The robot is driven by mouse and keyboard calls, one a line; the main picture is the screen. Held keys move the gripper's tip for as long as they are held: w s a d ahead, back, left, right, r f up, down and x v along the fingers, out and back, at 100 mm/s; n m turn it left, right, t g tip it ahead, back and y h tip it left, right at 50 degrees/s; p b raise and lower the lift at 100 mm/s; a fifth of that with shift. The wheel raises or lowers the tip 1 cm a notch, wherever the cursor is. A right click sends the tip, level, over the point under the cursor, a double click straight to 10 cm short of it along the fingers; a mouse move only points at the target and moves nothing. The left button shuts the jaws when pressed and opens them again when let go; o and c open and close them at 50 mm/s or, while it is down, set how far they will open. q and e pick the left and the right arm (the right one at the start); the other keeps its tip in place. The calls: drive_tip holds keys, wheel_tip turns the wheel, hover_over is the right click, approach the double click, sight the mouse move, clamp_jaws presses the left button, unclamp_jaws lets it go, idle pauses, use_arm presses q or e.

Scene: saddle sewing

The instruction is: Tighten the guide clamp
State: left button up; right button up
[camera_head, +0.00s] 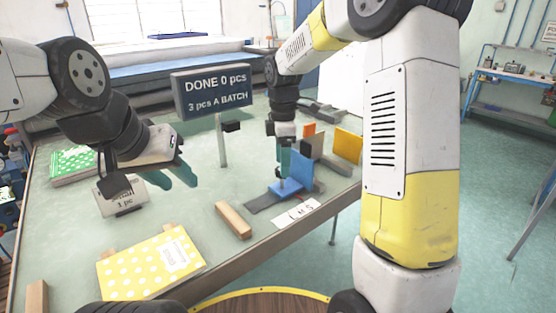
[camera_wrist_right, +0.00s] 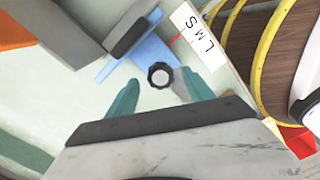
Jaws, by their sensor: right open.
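The guide clamp has a black round knob (camera_wrist_right: 160,75) on a blue guide (camera_wrist_right: 140,57). In the head view my right gripper (camera_head: 284,170) points down just beside the blue guide; the knob is hard to make out there. My left gripper (camera_head: 177,181) appears open and empty over the table's left part.
A white card marked L, M, S (camera_head: 297,213) lies beside the guide. Orange, yellow (camera_head: 348,145) and brown upright plates stand behind it. A wooden block (camera_head: 234,220), a yellow dotted booklet (camera_head: 150,263) and a sign on a post (camera_head: 212,90) occupy the table.

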drive_tip(key=shift+f, duration=0.7)
clamp_jaws()
